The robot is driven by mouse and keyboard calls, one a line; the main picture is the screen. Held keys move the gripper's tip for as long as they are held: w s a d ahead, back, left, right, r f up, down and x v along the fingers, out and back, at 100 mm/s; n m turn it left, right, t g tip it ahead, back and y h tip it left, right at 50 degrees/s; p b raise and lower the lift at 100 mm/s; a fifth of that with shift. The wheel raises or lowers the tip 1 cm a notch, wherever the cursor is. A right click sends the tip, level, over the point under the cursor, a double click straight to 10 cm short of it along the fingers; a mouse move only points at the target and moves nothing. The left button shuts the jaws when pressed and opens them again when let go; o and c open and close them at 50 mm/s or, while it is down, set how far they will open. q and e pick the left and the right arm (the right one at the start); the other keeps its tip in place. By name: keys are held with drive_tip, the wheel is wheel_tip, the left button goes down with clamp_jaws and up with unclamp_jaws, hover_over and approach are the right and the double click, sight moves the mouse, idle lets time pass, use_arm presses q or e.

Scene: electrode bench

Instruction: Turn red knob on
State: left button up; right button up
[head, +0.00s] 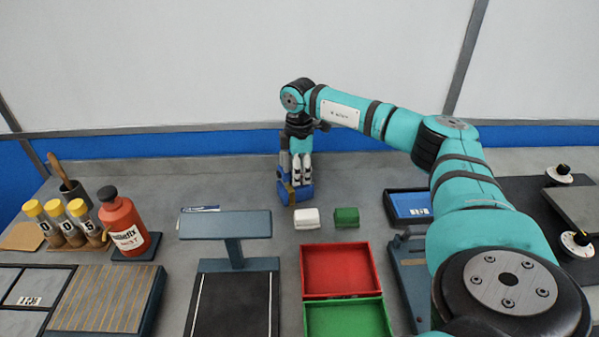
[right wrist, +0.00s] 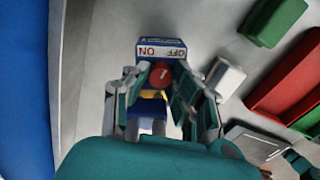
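A blue-and-white switch box (head: 306,192) stands on the bench. The round red knob (right wrist: 160,73) with a small pale mark shows there between the fingertips of my right gripper (right wrist: 160,80). In the head view this gripper (head: 300,178) points down at the box, and the knob is hidden. Its fingers lie on both sides of the knob, very close to it; I cannot tell whether they touch it. My left gripper is not in view.
A white block (head: 306,218) and a green block (head: 346,217) lie just right of the box. Red (head: 340,268) and green (head: 345,317) trays are nearer. A blue-grey stand (head: 226,224) and a red bottle (head: 122,222) are at left. Bench behind the box is clear.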

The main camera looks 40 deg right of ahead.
clamp_jaws()
drive_tip(key=shift+r+n+p, duration=0.1)
drive_tip(key=shift+n+p, duration=0.75)
drive_tip(key=shift+n, duration=0.35)
drive_tip(key=shift+n+p, duration=0.65)
drive_tip(key=shift+n, duration=1.05)
drive_tip(key=o, duration=0.6)
unclamp_jaws()
drive_tip(key=shift+o, duration=0.3)
